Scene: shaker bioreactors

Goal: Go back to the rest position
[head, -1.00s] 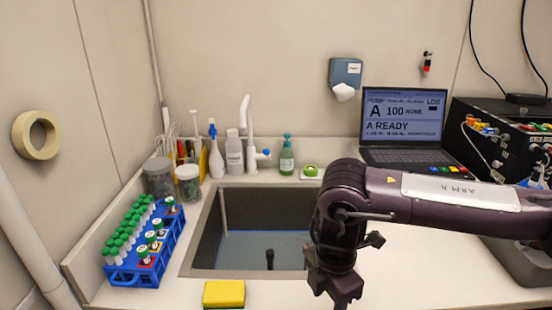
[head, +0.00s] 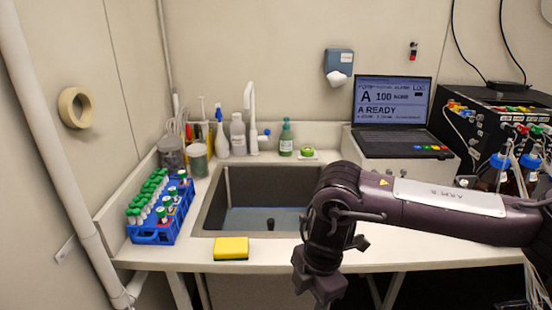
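My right arm comes in from the right in the head view, bent downward at its wrist. My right gripper (head: 319,287) hangs in front of the counter's front edge, to the right of the yellow sponge. It points down, and its fingertips are too unclear to tell whether it is open or shut. Nothing can be seen held in it. My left gripper is not in view.
A counter (head: 185,256) holds a sink (head: 215,212), a yellow and green sponge (head: 231,248) at its front edge, and a blue rack (head: 150,236) of green-capped tubes. A laptop (head: 390,118) and a black box with cables (head: 487,105) stand at the right.

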